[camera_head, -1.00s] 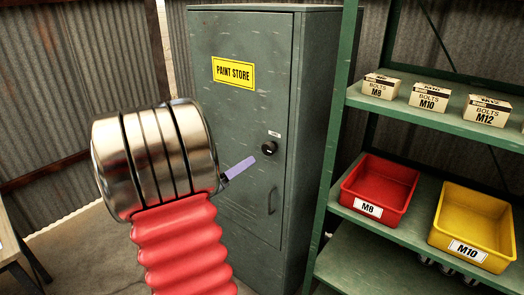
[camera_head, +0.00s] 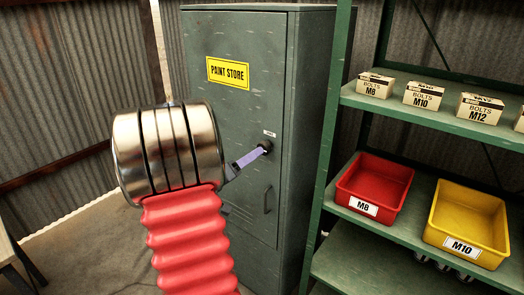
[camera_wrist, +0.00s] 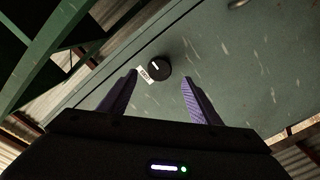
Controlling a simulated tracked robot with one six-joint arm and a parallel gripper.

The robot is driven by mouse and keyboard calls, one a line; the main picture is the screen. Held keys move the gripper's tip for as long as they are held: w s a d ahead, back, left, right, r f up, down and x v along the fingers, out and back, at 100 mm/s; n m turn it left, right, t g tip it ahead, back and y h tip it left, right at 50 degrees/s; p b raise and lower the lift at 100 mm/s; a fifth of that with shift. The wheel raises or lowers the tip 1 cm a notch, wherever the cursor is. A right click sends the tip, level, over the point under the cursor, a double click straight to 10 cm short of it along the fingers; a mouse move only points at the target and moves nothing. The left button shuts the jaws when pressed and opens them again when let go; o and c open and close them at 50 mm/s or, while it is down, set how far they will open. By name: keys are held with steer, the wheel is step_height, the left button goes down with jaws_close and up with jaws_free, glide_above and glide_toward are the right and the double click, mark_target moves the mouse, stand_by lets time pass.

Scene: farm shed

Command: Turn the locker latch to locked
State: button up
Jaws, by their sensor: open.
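The locker (camera_head: 230,120) is a tall green-grey metal cabinet with a yellow PAINT STORE sign (camera_head: 228,72). Its latch is a round black knob (camera_head: 266,146) below a small white label (camera_head: 270,133) on the door; in the wrist view the knob (camera_wrist: 160,67) shows a white pointer mark. My gripper (camera_head: 262,150) reaches in from the left, and its purple fingertip overlaps the knob in the head view. In the wrist view my gripper (camera_wrist: 158,90) is open and empty, with the knob ahead between the finger lines. Whether a finger touches the knob I cannot tell.
A door handle (camera_head: 268,200) is below the knob. A green shelf rack (camera_head: 340,150) stands close on the right, with bolt boxes (camera_head: 430,95), a red M8 bin (camera_head: 374,190) and a yellow M10 bin (camera_head: 466,225).

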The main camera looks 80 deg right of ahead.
mark_target(268, 151)
steer(key=x, duration=0.7)
steer(key=shift+s+d, duration=0.15)
steer(key=shift+d, duration=0.1)
steer(key=shift+c, duration=0.3)
steer(key=c, duration=0.9)
steer(key=shift+a, duration=0.2)
steer(key=shift+c, duration=0.5)
steer(key=shift+d, duration=0.15)
